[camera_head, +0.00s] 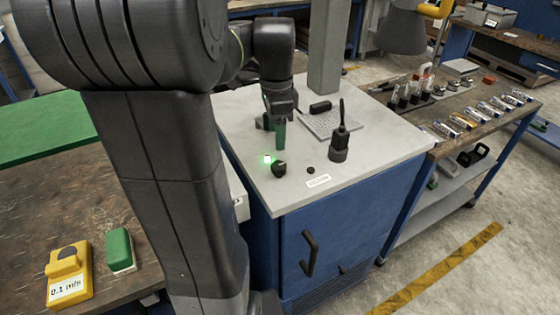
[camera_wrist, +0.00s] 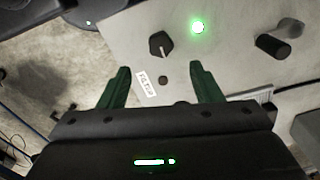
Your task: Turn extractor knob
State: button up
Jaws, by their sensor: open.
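A black knob (camera_head: 279,169) sits on the light grey top of the blue cabinet, close to its front left edge. Beside it a small green light (camera_head: 267,158) glows. In the wrist view the knob (camera_wrist: 160,44) has a pale pointer line, and the light (camera_wrist: 198,27) is to its right. My gripper (camera_head: 275,135) has green fingers pointing down, behind the knob in the head view. In the wrist view my gripper (camera_wrist: 157,80) is open and empty, with the knob beyond its fingertips and apart from them.
A white label (camera_head: 318,181) and a small black button (camera_head: 310,170) lie right of the knob. A black upright device with a thin stem (camera_head: 340,148) stands farther right. A keyboard (camera_head: 332,122) lies behind. A grey post (camera_head: 328,50) rises at the back.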

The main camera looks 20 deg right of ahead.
aim_at(277, 165)
notch_tip(277, 165, down, 10)
jog(key=shift+f, duration=0.1)
dwell(0.4)
jog(key=c, duration=1)
